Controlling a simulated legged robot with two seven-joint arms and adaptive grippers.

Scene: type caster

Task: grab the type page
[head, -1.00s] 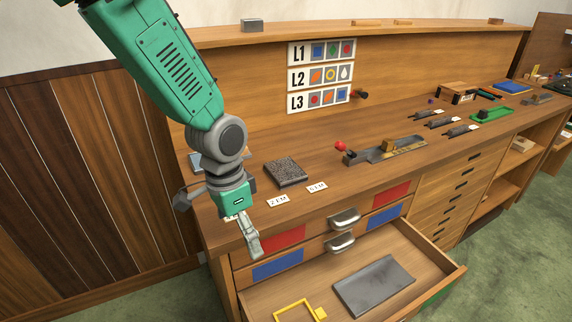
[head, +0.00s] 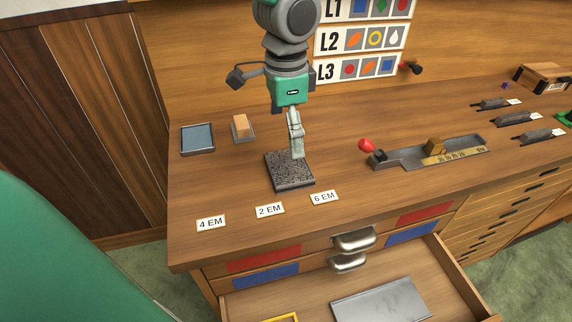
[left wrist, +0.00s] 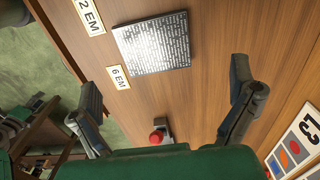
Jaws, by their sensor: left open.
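The type page (head: 287,176), a dark square block covered with rows of small letters, lies flat on the wooden bench top. In the left wrist view the type page (left wrist: 153,43) shows whole, ahead of and between the two spread fingers. My left gripper (head: 297,152) points down over the page, its fingertips overlapping the far right part in the head view. I cannot tell exactly how high above it they are. The left gripper (left wrist: 165,88) is open, with nothing between its fingers in the left wrist view. My right gripper is in neither view.
Labels 4 EM (head: 210,223), 2 EM (head: 269,210) and 6 EM (head: 324,197) lie in front of the page. A blue-grey tray (head: 197,139) and small block (head: 240,127) are behind left. A composing stick (head: 430,151) lies right. The drawer (head: 450,262) below is open.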

